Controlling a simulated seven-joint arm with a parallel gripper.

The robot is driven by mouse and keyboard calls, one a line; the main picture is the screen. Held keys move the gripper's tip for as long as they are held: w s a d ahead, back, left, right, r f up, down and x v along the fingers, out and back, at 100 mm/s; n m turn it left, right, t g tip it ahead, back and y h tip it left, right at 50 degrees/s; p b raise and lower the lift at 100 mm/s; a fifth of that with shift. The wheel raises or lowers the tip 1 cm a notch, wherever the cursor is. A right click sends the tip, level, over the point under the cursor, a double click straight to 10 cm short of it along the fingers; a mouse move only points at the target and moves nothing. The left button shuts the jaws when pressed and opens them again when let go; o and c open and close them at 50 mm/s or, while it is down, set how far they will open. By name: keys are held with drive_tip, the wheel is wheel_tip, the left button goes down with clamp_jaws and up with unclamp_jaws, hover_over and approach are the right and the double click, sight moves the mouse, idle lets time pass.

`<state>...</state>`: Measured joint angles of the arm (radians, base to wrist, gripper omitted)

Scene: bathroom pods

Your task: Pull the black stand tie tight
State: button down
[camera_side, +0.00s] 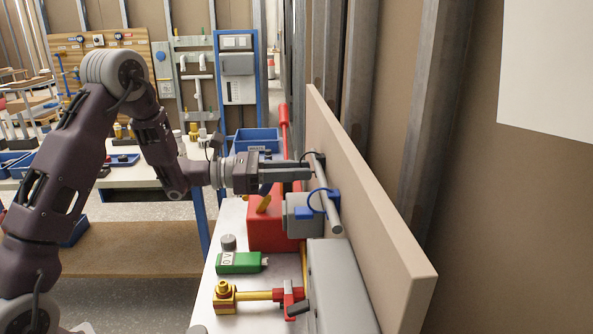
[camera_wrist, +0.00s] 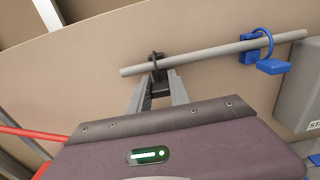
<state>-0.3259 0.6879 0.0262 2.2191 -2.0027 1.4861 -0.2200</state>
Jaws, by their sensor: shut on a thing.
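The black stand tie (camera_wrist: 154,60) loops around a grey pipe (camera_wrist: 205,57) beside the tan panel in the wrist view. In the side view the tie (camera_side: 312,154) shows as a dark loop at the pipe's upper part (camera_side: 330,208). My gripper (camera_wrist: 159,92) is shut on the black tie's lower part, just below the pipe. In the side view my gripper (camera_side: 303,170) reaches the pipe from the left. The fingers hide part of the tie, and how snug the loop sits is hard to tell.
The tan panel (camera_side: 370,190) stands close behind the pipe. Below are a red box (camera_side: 268,235), a grey box (camera_side: 340,290), a green device (camera_side: 240,262) and a yellow-red valve (camera_side: 258,295).

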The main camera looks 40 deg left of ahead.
drive_tip(key=shift+a, duration=0.1)
idle(0.3)
drive_tip(key=shift+v, duration=2.1)
drive_tip(key=c, duration=1.2)
unclamp_jaws()
drive_tip(key=v, duration=0.7)
drive_tip(key=shift+s, duration=0.15)
